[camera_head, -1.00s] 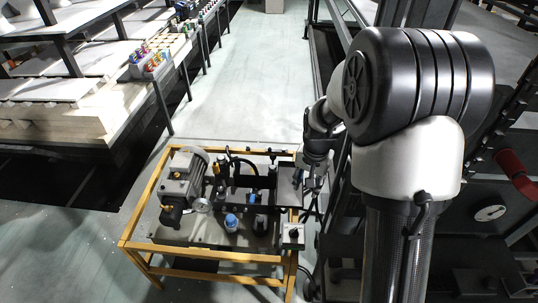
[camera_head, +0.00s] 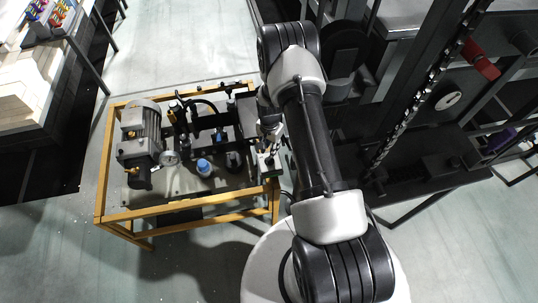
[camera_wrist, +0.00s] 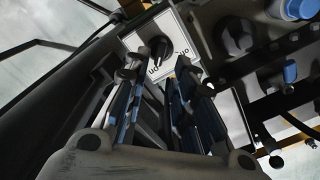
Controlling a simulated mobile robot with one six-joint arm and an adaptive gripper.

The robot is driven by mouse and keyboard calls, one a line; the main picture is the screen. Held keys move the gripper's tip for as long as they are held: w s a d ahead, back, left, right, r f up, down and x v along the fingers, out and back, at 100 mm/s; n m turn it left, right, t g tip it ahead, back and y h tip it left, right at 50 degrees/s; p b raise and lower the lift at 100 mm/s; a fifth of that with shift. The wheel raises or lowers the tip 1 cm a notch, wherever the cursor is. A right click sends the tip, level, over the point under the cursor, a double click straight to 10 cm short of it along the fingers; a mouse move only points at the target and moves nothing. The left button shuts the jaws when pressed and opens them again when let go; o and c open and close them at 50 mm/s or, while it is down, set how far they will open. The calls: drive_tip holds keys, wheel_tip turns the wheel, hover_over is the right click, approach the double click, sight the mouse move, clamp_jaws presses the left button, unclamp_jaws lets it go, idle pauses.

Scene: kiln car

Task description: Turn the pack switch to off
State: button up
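The pack switch is a black rotary knob (camera_wrist: 158,46) on a white plate (camera_wrist: 174,33). Which word the knob points to is hard to tell. In the head view the switch box (camera_head: 266,173) sits at the front right corner of the yellow-framed cart, partly covered by my gripper. My gripper (camera_wrist: 158,70) is open, its two fingers apart with nothing between them. Its fingertips point at the switch, close to the knob; whether they touch is unclear.
The cart (camera_head: 187,205) carries a grey motor (camera_head: 141,130), a gauge and a blue-capped part (camera_head: 204,167). Dark rack posts and a chain stand close on the right. A shelf table (camera_head: 30,95) is at the upper left. Open floor lies left and behind.

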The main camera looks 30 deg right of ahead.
sight(269, 159)
drive_tip(key=shift+f+b, duration=1.45)
drive_tip(key=shift+f, duration=1.4)
drive_tip(key=shift+f, duration=0.15)
drive_tip(key=shift+c, duration=0.4)
clamp_jaws()
drive_tip(key=n+b, duration=0.1)
drive_tip(key=n, duration=0.2)
drive_tip(key=shift+f+n+b, duration=0.1)
drive_tip(key=shift+n+b, duration=0.3)
drive_tip(key=n+b, duration=0.1)
drive_tip(key=n, duration=0.4)
drive_tip(key=n+b, duration=0.1)
drive_tip(key=n, duration=0.2)
drive_tip(key=shift+n, duration=0.4)
drive_tip(key=n+b, duration=0.1)
drive_tip(key=n, duration=0.4)
drive_tip(key=shift+o, duration=0.4)
unclamp_jaws()
